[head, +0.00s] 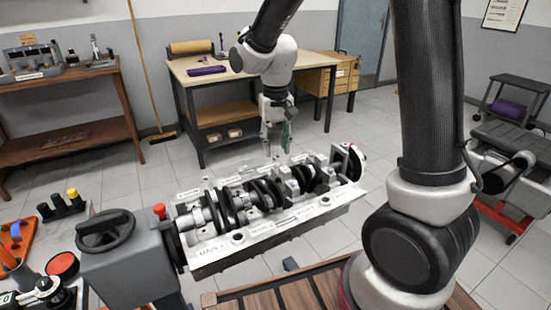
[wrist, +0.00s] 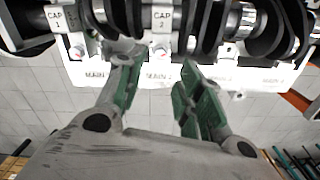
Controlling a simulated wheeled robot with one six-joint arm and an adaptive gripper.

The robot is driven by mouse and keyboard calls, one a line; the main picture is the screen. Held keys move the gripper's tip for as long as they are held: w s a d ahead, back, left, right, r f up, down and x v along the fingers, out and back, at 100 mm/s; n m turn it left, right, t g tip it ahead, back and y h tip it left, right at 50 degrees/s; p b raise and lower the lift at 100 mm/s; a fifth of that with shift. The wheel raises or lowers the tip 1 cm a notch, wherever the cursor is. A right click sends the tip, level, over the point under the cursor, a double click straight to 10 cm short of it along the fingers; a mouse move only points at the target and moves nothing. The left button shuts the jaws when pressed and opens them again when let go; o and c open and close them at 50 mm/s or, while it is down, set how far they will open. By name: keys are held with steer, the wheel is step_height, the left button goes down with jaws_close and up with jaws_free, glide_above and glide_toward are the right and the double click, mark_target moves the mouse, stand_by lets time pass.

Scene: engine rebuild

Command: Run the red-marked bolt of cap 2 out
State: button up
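The engine block (head: 285,228) lies on its stand with the crankshaft and bearing caps facing up. Any other bolt of cap 2 is out of view. My gripper (head: 277,138) is just beyond the far side of the block in the head view. In the wrist view its green-padded fingers (wrist: 160,88) are apart, with nothing between them, short of cap 2.
Cap 1 (wrist: 60,18) is left of cap 2. A handwheel (head: 105,230) and red knob (head: 159,211) are at the stand's left end. A workbench (head: 250,70) stands behind my gripper. A wooden slatted surface (head: 285,292) is in front of the block.

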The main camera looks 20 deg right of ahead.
mark_target(277, 166)
step_height(277, 166, down, 5)
steer(key=shift+f, duration=0.2)
steer(key=shift+c, duration=0.2)
jaws_close()
